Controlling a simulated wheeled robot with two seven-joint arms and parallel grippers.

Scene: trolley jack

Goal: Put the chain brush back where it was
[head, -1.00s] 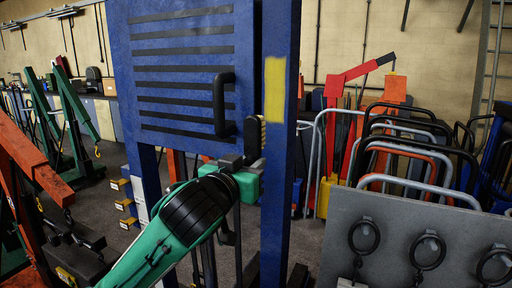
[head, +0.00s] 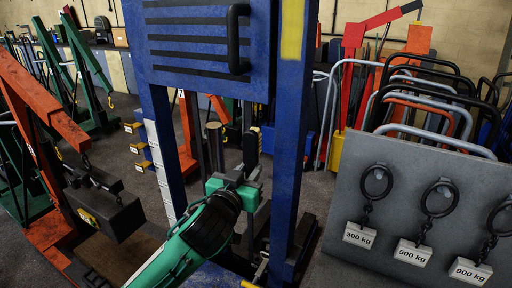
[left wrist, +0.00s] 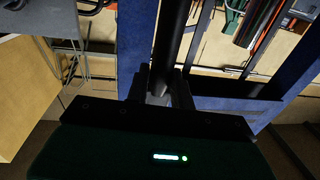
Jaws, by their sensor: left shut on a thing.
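The chain brush (head: 250,148) looks like a dark upright bar with a small tan patch near its top in the head view. My left gripper (head: 236,180) is shut on its lower part and holds it upright in the opening of the blue frame. In the left wrist view, a dark rod (left wrist: 172,38), which looks like the brush, stands up from between the fingers of my left gripper (left wrist: 160,92). The lower end of the brush is hidden by the gripper. I cannot tell whether the brush touches anything. My right gripper is not in view.
The blue frame (head: 292,130) stands around the arm, with a slatted panel and black handle (head: 236,40) above. A grey board (head: 410,215) with hanging weights stands at right. An orange crane (head: 40,110) with a dark weight is at left. Grey floor shows between.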

